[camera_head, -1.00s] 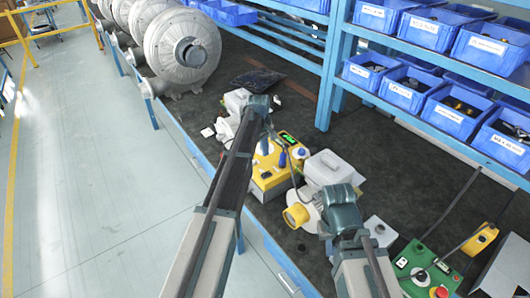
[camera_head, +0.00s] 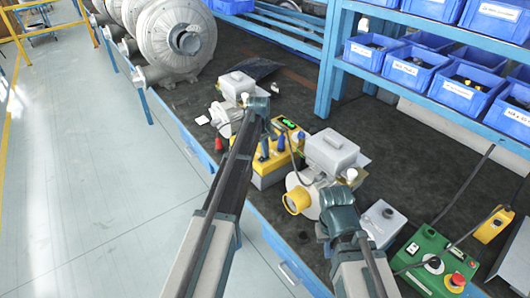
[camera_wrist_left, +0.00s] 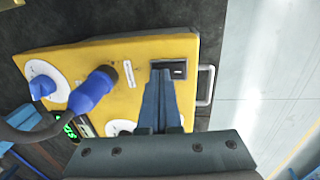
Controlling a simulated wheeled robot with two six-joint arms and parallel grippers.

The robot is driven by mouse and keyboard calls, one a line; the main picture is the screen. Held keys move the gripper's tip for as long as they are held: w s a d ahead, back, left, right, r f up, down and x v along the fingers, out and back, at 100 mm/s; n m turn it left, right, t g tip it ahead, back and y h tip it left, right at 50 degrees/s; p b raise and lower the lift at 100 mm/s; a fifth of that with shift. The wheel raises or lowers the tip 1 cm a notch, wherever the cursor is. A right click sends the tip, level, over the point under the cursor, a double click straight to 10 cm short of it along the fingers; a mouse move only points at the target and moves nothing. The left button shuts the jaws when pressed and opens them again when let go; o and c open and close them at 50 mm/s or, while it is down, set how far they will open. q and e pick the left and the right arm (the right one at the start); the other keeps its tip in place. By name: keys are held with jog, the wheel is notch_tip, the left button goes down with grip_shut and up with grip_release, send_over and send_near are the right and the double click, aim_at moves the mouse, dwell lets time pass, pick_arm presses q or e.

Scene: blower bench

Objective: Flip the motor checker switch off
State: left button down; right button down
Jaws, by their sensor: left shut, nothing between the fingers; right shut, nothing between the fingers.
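The motor checker is a yellow box (camera_head: 263,174) on the bench in the head view, with a green-lit display on top. In the left wrist view its yellow face (camera_wrist_left: 130,55) shows a blue knob (camera_wrist_left: 42,87), a blue plug (camera_wrist_left: 92,90) with a cable and a black rocker switch (camera_wrist_left: 177,66) near the handle end. My left gripper (camera_wrist_left: 163,78) is shut and empty, its tips at the switch and partly covering it. I cannot tell whether they touch. My right gripper (camera_head: 341,222) is shut and empty beside a grey motor unit, its fingertips mostly hidden.
A grey motor unit with a yellow ring (camera_head: 297,201) sits right of the checker. A green control box (camera_head: 432,262) with a red button stands at the right. Large grey blowers (camera_head: 178,40) line the back left, and blue bins (camera_head: 420,75) fill the shelf.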

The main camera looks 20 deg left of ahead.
pick_arm(q)
jog(key=shift+f+b, duration=0.3)
jog(key=shift+r, duration=0.25)
jog(key=shift+s, duration=0.2)
jog(key=shift+s+a, duration=0.25)
jog(key=shift+s, duration=0.05)
jog(key=shift+s+a, duration=0.15)
jog(key=shift+a, duration=0.05)
jog(key=shift+r+p, duration=0.1)
jog(key=shift+p, duration=0.2)
